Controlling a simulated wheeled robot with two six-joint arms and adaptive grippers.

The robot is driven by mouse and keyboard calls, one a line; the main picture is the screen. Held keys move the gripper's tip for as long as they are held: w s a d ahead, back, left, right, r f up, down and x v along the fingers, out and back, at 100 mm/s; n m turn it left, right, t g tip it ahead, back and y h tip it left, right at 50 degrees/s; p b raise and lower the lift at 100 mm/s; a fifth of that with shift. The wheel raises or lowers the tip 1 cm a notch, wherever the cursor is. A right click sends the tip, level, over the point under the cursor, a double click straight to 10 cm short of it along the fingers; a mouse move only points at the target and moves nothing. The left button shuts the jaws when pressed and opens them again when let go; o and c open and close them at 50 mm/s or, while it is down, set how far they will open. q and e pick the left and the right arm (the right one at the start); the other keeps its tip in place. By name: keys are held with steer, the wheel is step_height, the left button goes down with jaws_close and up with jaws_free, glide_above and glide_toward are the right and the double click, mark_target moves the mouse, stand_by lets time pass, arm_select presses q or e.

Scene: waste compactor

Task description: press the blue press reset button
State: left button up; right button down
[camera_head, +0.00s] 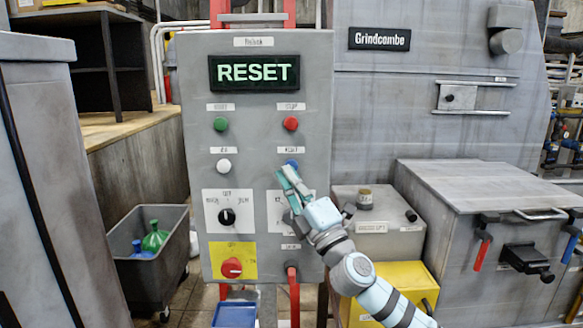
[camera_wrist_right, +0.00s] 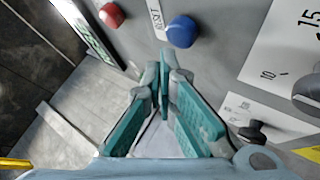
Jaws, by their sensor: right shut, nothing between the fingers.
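The blue reset button (camera_head: 293,163) is a round knob on the grey control panel (camera_head: 196,75), below the red stop button. In the head view the tips of my right gripper (camera_head: 284,174) partly cover it. My right gripper is shut and empty, with teal finger pads. In the right wrist view the blue button (camera_wrist_right: 184,32) lies just beyond the fingertips (camera_wrist_right: 166,72). I cannot tell whether they touch it. The panel's display (camera_head: 254,72) reads "RESET" in green. My left gripper is not in view.
A red button (camera_head: 290,123), a green button (camera_head: 221,124) and a white button (camera_head: 223,166) are close by. Below are a black dial (camera_head: 226,216) and a red knob on yellow (camera_head: 232,267). The grey machine (camera_head: 430,110) stands at right, a bin (camera_head: 150,260) at left.

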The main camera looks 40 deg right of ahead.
steer(key=shift+w+d, duration=0.25)
steer(key=shift+w, duration=0.1)
steer(key=shift+w+d, duration=0.3)
steer(key=shift+w, duration=0.1)
stand_by(0.9)
steer(key=shift+s, duration=0.1)
steer(key=shift+s+a, duration=0.55)
steer(key=shift+s, duration=0.1)
steer(key=s+a, duration=0.1)
steer(key=s, duration=0.1)
steer(key=s+a, duration=0.2)
stand_by(0.6)
stand_by(0.6)
